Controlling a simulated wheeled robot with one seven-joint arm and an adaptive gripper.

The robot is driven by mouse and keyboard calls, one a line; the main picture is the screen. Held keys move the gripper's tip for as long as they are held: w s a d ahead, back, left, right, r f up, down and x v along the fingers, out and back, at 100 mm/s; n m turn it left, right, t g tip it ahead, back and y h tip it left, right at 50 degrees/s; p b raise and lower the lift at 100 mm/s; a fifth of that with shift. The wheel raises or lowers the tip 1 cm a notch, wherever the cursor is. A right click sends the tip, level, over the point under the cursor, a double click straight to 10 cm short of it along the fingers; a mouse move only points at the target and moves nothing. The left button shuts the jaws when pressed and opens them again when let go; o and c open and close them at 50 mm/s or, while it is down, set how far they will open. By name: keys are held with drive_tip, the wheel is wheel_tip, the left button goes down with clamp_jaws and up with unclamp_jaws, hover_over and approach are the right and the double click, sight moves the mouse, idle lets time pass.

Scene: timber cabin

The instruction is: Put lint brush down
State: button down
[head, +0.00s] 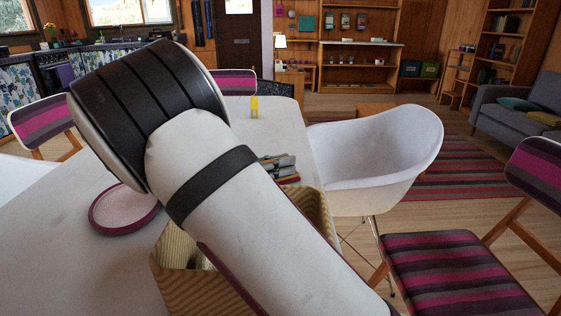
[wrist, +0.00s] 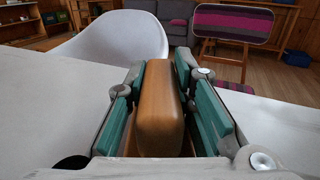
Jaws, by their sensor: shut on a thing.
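My gripper (wrist: 170,72) is shut on the lint brush (wrist: 159,115), a smooth orange-brown wooden piece held between the teal finger pads in the wrist view. The brush's far end and underside are hidden. In the head view my arm covers much of the scene, and what look like my gripper's grey-teal fingers (head: 279,163) show just past it, near the table's right edge. The white table (head: 60,235) lies below. I cannot tell whether the brush touches the table.
A wooden box (head: 180,285) stands on the table, partly behind my arm. A round pink-rimmed dish (head: 124,208) lies left of it, and a small yellow item (head: 254,106) stands farther back. A white chair (head: 385,155) and a striped chair (head: 455,270) stand to the right.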

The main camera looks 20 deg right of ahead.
drive_tip(key=c, duration=1.3)
unclamp_jaws()
